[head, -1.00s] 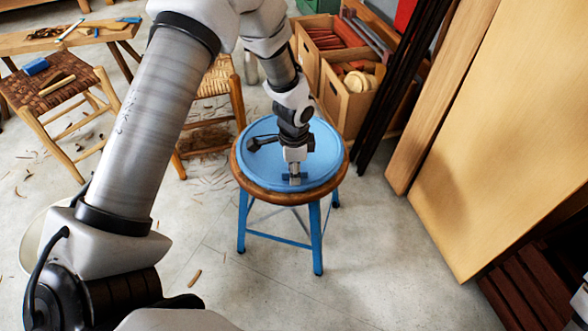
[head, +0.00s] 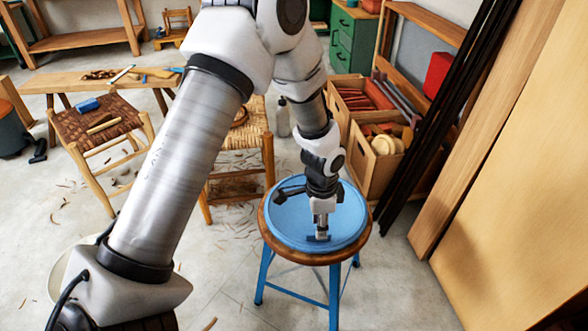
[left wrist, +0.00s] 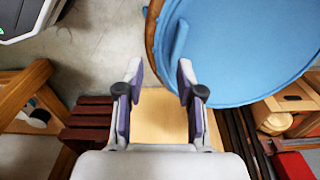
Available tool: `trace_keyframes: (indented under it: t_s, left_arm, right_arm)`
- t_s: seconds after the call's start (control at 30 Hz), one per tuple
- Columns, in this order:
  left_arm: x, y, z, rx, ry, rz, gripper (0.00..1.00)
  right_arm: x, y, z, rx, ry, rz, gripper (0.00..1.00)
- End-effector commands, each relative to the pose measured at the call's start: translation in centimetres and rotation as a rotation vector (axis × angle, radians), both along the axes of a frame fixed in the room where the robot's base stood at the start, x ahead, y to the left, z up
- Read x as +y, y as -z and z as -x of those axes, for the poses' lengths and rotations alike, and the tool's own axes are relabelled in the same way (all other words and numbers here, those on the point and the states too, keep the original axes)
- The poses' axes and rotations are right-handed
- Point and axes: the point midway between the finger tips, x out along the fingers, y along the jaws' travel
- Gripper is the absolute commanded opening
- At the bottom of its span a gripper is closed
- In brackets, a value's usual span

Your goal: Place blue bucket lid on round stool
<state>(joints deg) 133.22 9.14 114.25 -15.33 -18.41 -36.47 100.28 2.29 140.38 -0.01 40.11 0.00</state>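The blue bucket lid (head: 346,212) lies flat on top of the round stool (head: 300,256), which has a brown wooden seat and blue legs. The lid covers most of the seat; a wooden rim shows along the near side. My left gripper (head: 320,236) points down over the near part of the lid. In the left wrist view, its fingers (left wrist: 160,80) are apart with nothing between them. The lid (left wrist: 245,50) fills the upper right there, with a small raised blue bar (left wrist: 180,40) close to the right fingertip. I cannot tell whether a finger touches it. My right gripper is not in view.
A woven stool (head: 100,127) holding a blue block stands at left, with a wooden bench (head: 60,82) behind. Wooden crates (head: 378,170) stand behind the round stool. Dark poles and large boards (head: 510,190) lean at right.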

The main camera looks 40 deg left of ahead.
Motion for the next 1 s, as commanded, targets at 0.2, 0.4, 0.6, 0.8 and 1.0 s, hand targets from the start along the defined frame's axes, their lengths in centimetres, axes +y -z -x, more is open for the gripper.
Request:
trace_keyframes:
  t_s: [0.2,0.4,0.6,0.8,1.0]
  left_arm:
    - [-3.6,14.4,14.9,0.064,-0.517,0.036,0.37]
    - [-3.5,17.0,22.8,0.038,-0.803,-0.009,0.37]
    - [-3.4,17.1,22.9,0.028,-0.816,-0.007,0.37]
    - [-3.4,17.1,22.8,0.028,-0.814,-0.008,0.37]
    - [-3.4,17.1,22.8,0.028,-0.813,-0.007,0.37]
  right_arm:
    - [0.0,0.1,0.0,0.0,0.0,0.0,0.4]
    - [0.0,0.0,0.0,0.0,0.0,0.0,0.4]
    - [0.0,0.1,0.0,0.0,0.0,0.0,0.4]
    - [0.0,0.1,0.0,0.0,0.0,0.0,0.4]
    - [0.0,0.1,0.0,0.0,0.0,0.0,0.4]
